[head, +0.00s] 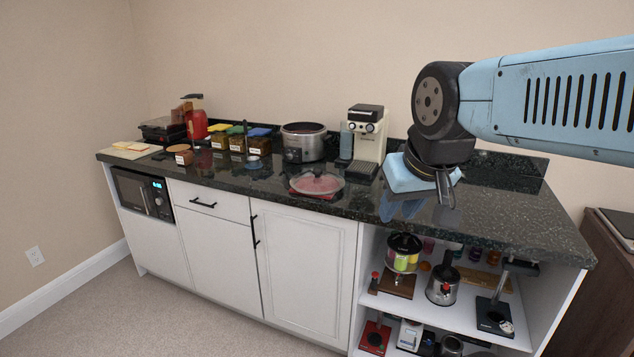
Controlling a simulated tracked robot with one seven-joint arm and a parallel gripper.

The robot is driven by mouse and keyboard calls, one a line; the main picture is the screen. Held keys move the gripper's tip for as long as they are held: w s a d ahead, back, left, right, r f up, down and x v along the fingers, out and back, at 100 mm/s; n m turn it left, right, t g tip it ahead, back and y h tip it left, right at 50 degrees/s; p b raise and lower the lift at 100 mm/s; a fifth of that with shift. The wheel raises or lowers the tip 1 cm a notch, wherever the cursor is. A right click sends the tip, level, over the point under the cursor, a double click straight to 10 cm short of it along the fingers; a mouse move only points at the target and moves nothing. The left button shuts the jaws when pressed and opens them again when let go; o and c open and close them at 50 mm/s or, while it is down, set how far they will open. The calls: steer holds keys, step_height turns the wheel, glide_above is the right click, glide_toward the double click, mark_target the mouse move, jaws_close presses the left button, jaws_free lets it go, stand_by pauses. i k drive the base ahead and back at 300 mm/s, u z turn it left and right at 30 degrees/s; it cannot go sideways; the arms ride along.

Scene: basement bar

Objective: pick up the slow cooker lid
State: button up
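The slow cooker lid (317,183) appears as a clear, round glass lid lying on the dark counter, near its front edge in the middle. Something red shows through or under it. The slow cooker (303,146), silver and round with a dark opening, stands uncovered behind the lid near the wall. My gripper (446,196) points down over the right part of the counter, to the right of the lid and well apart from it. Its fingers are seen edge-on, so their opening is unclear. I see nothing held in it.
A coffee machine (370,137) stands at the back, between the slow cooker and my arm. Several lidded jars (237,142) and a red extinguisher-like object (197,124) stand to the left. The counter (500,215) is clear at the right. Open shelves (462,302) below hold small appliances.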

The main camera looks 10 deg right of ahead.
mark_target(316, 181)
steer(key=z, duration=0.05)
steer(key=i, duration=1.15)
steer(key=u, duration=0.05)
